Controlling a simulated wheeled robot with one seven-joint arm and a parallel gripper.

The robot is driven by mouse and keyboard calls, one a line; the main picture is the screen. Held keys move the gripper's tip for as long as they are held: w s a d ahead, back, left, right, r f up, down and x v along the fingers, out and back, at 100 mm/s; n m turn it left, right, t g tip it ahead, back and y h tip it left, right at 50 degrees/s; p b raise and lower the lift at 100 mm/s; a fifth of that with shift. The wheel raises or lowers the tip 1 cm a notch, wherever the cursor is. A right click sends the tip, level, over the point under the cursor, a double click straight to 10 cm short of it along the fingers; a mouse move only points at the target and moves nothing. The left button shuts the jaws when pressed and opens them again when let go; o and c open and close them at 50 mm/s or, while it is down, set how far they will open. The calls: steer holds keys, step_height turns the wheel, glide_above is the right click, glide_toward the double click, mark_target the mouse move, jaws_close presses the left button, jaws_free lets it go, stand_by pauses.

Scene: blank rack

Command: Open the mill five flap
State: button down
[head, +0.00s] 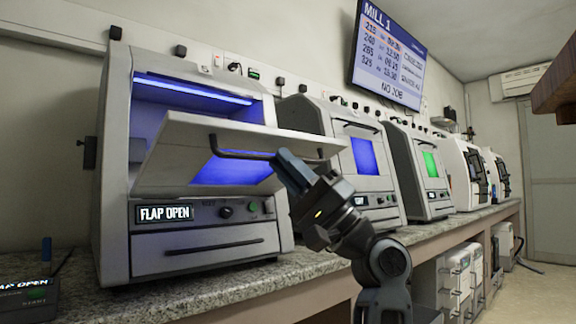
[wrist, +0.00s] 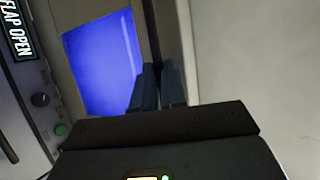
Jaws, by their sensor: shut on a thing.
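The nearest mill (head: 114,190) is a grey box with a lit blue chamber; I see no mill number on it. Its flap (head: 168,162) is swung outward and tilted, with a blue window and a dark bar handle (head: 235,154). The display (head: 165,213) below reads FLAP OPEN. My gripper (head: 284,162) is shut on the handle, right of its middle.
More mills stand along the bench to the right, including one with a blue window (head: 364,156) and one with a green window (head: 430,164). A wall screen (head: 385,55) reads MILL 1. A small dark box (head: 28,300) sits at the lower left. The speckled bench top (head: 200,289) is clear in front.

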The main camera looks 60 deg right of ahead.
steer(key=shift+w+f, duration=0.4)
steer(key=shift+w, duration=0.1)
steer(key=c, duration=1.3)
jaws_free()
steer(key=shift+w, duration=0.1)
steer(key=shift+o, duration=0.6)
steer(key=shift+d+r, duration=0.1)
steer(key=shift+r, duration=0.05)
steer(key=shift+s, duration=0.2)
steer(key=v, duration=0.8)
steer(key=shift+w, duration=0.1)
